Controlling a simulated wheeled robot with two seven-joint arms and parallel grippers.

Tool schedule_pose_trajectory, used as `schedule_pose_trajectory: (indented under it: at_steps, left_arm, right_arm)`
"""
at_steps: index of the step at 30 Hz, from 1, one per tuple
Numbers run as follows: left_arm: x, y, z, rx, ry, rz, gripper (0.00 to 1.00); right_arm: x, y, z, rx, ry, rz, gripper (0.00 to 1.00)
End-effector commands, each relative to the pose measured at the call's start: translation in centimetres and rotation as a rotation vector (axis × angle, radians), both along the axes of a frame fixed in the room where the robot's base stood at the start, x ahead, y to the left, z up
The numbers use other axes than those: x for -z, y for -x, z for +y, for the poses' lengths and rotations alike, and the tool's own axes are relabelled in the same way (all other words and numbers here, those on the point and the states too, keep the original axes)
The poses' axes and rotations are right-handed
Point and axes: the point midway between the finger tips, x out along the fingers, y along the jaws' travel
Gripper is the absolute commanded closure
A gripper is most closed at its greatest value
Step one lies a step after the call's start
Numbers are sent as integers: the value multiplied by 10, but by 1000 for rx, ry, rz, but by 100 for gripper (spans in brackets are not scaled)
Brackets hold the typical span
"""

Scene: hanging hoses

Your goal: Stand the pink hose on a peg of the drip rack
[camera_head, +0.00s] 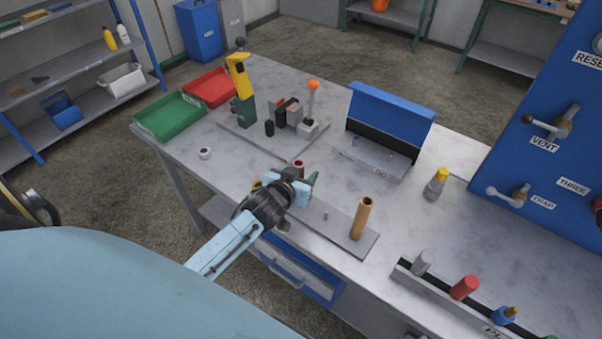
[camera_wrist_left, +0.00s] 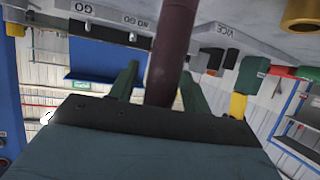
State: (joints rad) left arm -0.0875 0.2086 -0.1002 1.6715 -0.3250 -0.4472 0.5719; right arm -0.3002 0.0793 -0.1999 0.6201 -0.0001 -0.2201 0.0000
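The drip rack (camera_head: 340,228) is a long grey plate on the near edge of the bench, with a bare short peg (camera_head: 326,215). The pink hose (camera_head: 298,166) shows only its top end behind my left gripper (camera_head: 308,182) in the head view. In the left wrist view the hose (camera_wrist_left: 169,50) is a dark maroon tube running between the two green fingers (camera_wrist_left: 158,82). A gap shows beside the left finger, so the gripper looks open around it. The hose's lower end is hidden. My right gripper is not in view.
A tan hose (camera_head: 361,218) stands upright on the rack's right end. A yellow-brown hose (camera_head: 257,184) is partly hidden left of my gripper. A blue-backed gauge stand (camera_head: 390,118) and a yellow-topped bottle (camera_head: 436,184) stand behind. Bench between them is clear.

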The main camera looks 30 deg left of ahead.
Motion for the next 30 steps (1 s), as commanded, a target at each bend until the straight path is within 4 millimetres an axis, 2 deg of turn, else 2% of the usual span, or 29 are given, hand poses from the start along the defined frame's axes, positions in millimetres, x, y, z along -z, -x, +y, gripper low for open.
schedule_pose_trajectory:
  at_steps: [9, 14, 24, 30]
  left_arm:
    - [0, 1, 0, 0, 0, 1, 48]
    - [-5, 13, -2, 1, 0, 1, 48]
    - [-32, 78, -9, 0, 1, 3, 48]
    - [-45, 108, -13, 0, 1, 1, 48]
  right_arm:
    - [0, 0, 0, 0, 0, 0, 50]
    - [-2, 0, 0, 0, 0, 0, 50]
    - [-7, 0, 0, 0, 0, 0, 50]
    - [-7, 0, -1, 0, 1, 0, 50]
